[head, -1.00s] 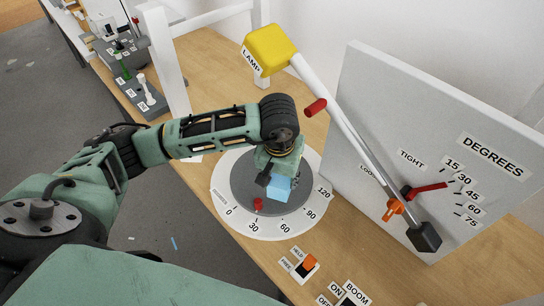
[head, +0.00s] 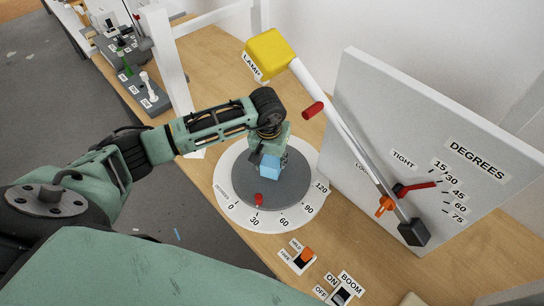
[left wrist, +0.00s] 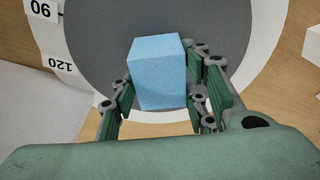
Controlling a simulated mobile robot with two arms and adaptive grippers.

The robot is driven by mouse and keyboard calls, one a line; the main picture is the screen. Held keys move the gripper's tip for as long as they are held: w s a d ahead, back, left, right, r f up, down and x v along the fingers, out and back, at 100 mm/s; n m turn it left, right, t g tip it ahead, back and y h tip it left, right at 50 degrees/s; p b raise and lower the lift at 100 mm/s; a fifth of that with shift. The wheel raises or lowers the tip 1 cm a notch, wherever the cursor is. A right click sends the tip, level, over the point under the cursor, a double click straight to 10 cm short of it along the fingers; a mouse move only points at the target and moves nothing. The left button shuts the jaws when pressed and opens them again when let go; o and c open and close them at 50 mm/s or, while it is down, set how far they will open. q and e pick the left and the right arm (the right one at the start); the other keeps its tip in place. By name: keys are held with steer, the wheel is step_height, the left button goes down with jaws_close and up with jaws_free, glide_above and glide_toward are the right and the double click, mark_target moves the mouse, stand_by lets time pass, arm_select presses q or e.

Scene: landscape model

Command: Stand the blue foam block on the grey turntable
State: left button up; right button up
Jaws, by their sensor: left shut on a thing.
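The blue foam block (head: 269,166) is between the fingers of my left gripper (head: 268,152), which is shut on it. In the left wrist view the blue block (left wrist: 158,70) sits upright between the green finger pads, over the grey disc. The grey turntable (head: 290,192) lies under the block, ringed by a white scale with numbers; the disc also shows in the left wrist view (left wrist: 100,50). The block is over the back part of the disc. I cannot tell whether its bottom touches the disc. My right gripper is not in view.
A red knob (head: 259,199) stands at the disc's front edge. A lamp boom with a yellow head (head: 269,54) slants across to the right, before a white degrees panel (head: 440,130). Switches (head: 299,257) sit at the front. A white post (head: 168,70) stands at the left.

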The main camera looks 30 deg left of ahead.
mark_target(271, 162)
arm_select(q)
steer(key=shift+f+b, duration=0.25)
steer(key=shift+b, duration=0.05)
steer(key=o, duration=0.8)
steer(key=shift+r, duration=0.1)
steer(key=shift+c, duration=0.2)
steer(key=shift+r+p, duration=0.25)
steer(key=shift+p, duration=0.15)
steer(key=shift+r+b, duration=0.3)
steer(key=shift+b, duration=0.05)
steer(key=r, duration=0.2)
steer(key=r+b, duration=0.1)
steer(key=r, duration=0.1)
steer(key=s+r+b, duration=0.1)
steer(key=r, duration=0.1)
steer(key=shift+d+r, duration=0.1)
steer(key=shift+r, duration=0.2)
